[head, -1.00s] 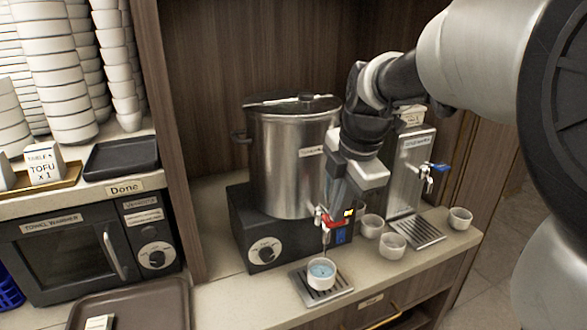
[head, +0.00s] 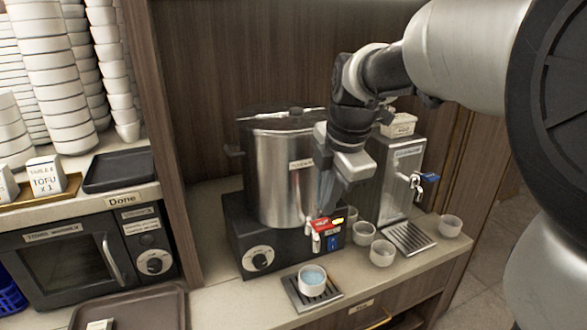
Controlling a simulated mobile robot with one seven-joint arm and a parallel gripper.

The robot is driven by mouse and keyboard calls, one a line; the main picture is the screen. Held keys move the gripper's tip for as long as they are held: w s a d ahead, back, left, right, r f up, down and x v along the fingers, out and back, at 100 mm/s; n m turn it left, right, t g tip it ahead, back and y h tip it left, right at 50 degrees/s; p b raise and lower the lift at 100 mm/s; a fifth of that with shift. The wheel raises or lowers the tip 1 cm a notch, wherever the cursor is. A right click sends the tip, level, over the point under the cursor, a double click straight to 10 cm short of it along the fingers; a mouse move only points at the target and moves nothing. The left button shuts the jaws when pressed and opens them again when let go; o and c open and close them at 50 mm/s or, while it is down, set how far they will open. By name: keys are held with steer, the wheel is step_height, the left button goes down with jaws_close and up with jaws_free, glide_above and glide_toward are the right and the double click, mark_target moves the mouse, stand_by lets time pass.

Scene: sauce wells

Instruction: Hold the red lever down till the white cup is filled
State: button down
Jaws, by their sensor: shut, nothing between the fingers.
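The white cup (head: 312,285) stands upright on the drip tray under the tap of the big steel urn. Blue-tinted liquid shows high inside it, close to the rim. The red lever (head: 320,227) sits on top of the urn's tap, above the cup. No stream is visible between tap and cup. My gripper (head: 327,208) is shut and empty, pointing down just above the lever. I cannot tell whether its tips touch the lever.
The steel urn (head: 280,170) stands on a black heater base. To the right are several empty white cups (head: 382,253) and a dispenser with a blue lever (head: 429,178). A brown tray (head: 130,305) lies at front left. Stacked bowls (head: 60,75) stand at the upper left.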

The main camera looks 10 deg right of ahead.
step_height(320, 180, up, 11)
steer(key=shift+s+f+p, duration=0.2)
steer(key=shift+p, duration=0.1)
steer(key=s+d+f+m+t+p, duration=0.1)
steer(key=s+f+m+p, duration=0.1)
steer(key=s+m, duration=0.7)
steer(key=s+d+f+m+t+h+p, duration=0.1)
steer(key=s+f+m+p, duration=0.1)
steer(key=s+m, duration=0.7)
steer(key=f+m, duration=0.1)
steer(key=m, duration=0.2)
steer(key=shift+s+m+t+p, duration=0.15)
steer(key=shift+m+t+p, duration=0.15)
steer(key=shift+t, duration=0.1)
steer(key=shift+r, duration=0.1)
